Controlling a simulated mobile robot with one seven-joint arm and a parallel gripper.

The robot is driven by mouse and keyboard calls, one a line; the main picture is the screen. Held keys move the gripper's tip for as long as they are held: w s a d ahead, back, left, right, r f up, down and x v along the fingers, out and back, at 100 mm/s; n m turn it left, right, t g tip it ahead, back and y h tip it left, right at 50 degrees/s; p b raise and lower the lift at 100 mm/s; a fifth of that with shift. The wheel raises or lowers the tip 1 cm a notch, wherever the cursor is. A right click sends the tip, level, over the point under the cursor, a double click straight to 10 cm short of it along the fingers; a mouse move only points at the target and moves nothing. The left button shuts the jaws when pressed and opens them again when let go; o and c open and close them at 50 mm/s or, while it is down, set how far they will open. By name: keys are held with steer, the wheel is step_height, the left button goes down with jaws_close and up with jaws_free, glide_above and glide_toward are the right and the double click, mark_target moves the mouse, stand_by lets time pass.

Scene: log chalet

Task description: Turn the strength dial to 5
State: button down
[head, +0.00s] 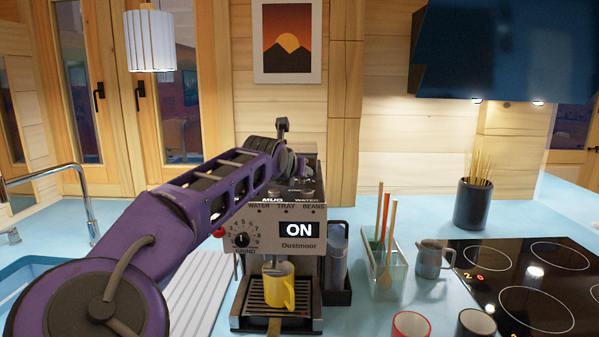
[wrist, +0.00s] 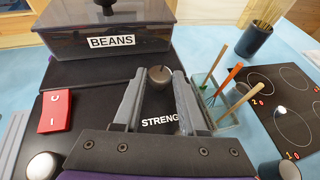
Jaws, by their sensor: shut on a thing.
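The coffee machine (head: 290,218) stands on the counter with its display reading ON. In the wrist view, the strength dial (wrist: 160,74) is a small dark round knob on the machine's black top, above a label whose visible letters read STRENG. My gripper (wrist: 159,80) is over the machine's top, its two grey fingers shut on the dial from either side. The dial's numbers are hidden or too small to read, so its setting cannot be told. In the head view my arm hides the dial.
A BEANS container (wrist: 110,27) and a red rocker switch (wrist: 55,111) are beside the dial on top. On the front are a grind dial (head: 241,240) and a yellow mug (head: 281,289) below it. A utensil holder (head: 388,274) and cooktop (head: 500,305) stand to the right.

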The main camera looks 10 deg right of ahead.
steer(key=shift+w+a+f+m+g+h, duration=0.1)
steer(key=shift+w+a+m+g+h, duration=0.05)
steer(key=shift+m+g+h, duration=0.75)
steer(key=shift+w+a+r+m+g+h, duration=0.1)
steer(key=shift+w+a+m+g+h, duration=0.1)
steer(key=shift+m+g+h, duration=0.75)
steer(key=shift+w+a+f+m+g+h, duration=0.15)
steer(key=shift+m+g+h, duration=0.5)
steer(key=shift+m, duration=0.4)
steer(key=shift+c, duration=2.3)
jaws_free()
steer(key=shift+a, duration=0.1)
steer(key=v, duration=1.7)
steer(key=shift+a, duration=0.2)
steer(key=shift+s, duration=0.1)
